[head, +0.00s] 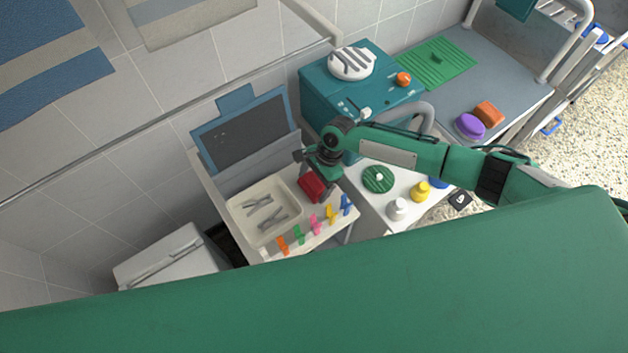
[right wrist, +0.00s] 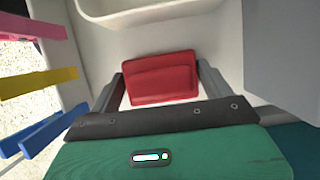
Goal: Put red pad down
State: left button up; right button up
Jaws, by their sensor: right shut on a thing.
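The red pad (head: 312,187) is at the right end of the small white table, beside the cream tray (head: 236,203). My right gripper (head: 314,178) is over it. In the right wrist view the red pad (right wrist: 162,80) lies between the two fingers of my right gripper (right wrist: 162,88), which are shut on its sides. I cannot tell whether the pad touches the table top. My left gripper is not in view.
Several coloured clips (head: 315,224) line the table's front edge. A grey board (head: 247,133) stands behind the tray. To the right are a green round lid (head: 378,179), a yellow bottle (head: 420,191) and a teal box (head: 345,85). Purple (head: 469,126) and orange (head: 488,113) pads lie farther right.

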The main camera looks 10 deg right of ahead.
jog(key=shift+f, duration=0.1)
jog(key=o, duration=1)
jog(key=shift+c, duration=0.2)
jog(key=shift+f+b, duration=0.25)
jog(key=shift+b, duration=0.55)
jog(key=b+v, duration=0.1)
jog(key=v, duration=1.3)
jog(key=shift+b, duration=0.4)
jog(key=shift+a+r, duration=0.1)
jog(key=shift+a, duration=0.05)
